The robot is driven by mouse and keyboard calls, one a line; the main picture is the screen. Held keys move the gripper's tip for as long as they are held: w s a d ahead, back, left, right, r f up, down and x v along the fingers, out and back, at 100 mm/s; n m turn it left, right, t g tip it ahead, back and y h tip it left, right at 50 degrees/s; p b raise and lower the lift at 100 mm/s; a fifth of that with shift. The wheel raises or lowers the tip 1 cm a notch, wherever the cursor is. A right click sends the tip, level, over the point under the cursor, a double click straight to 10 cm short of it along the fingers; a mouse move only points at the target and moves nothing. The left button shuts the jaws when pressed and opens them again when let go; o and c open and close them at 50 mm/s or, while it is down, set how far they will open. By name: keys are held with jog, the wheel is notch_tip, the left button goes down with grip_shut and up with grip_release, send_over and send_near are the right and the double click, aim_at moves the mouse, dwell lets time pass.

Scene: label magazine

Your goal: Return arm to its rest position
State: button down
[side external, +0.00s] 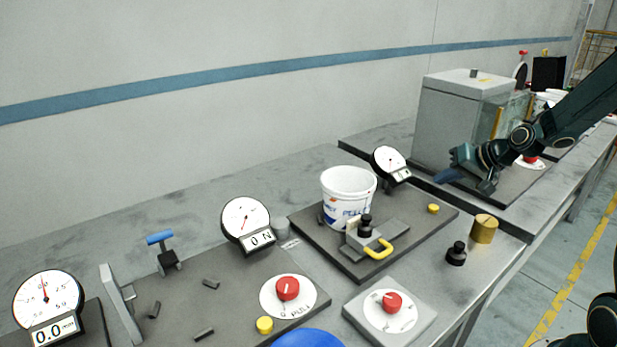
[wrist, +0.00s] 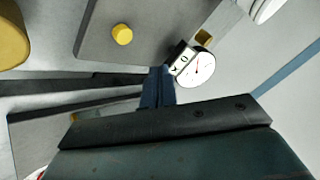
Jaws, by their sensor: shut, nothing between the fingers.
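My gripper (side external: 447,177) is at the right in the side external view, held above the bench near the grey box-shaped machine. Its fingers are together with nothing between them. In the wrist view the closed blue-grey fingers (wrist: 157,88) point away from the dark gripper body, towards a dial gauge. My arm reaches in from the upper right in the side external view.
A white tub (side external: 348,195), a dial gauge (side external: 390,163) and a yellow-handled clamp (side external: 377,249) stand on a dark plate left of my gripper. The grey machine (side external: 460,115) stands behind it. A brass cylinder (side external: 484,228) and black weight (side external: 456,254) stand nearer the edge.

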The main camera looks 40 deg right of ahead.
jog(key=s+a+r+n+g, duration=0.1)
jog(key=s+a+r+n, duration=0.2)
jog(key=a, duration=0.4)
jog(key=s+a+r+n+g, duration=0.1)
jog(key=s+a+r+n, duration=0.1)
jog(key=s+a+r, duration=0.3)
jog(key=s+a+r+n, duration=0.1)
jog(key=s+a, duration=0.3)
jog(key=s, duration=0.3)
jog(key=s+a+r+n+g+h, duration=0.1)
jog(key=s+a+r, duration=0.1)
jog(key=s+a, duration=0.2)
jog(key=s, duration=0.3)
jog(key=shift+s+r+n+g, duration=0.25)
jog(key=shift+r+n+g, duration=0.05)
jog(key=shift+n, duration=0.1)
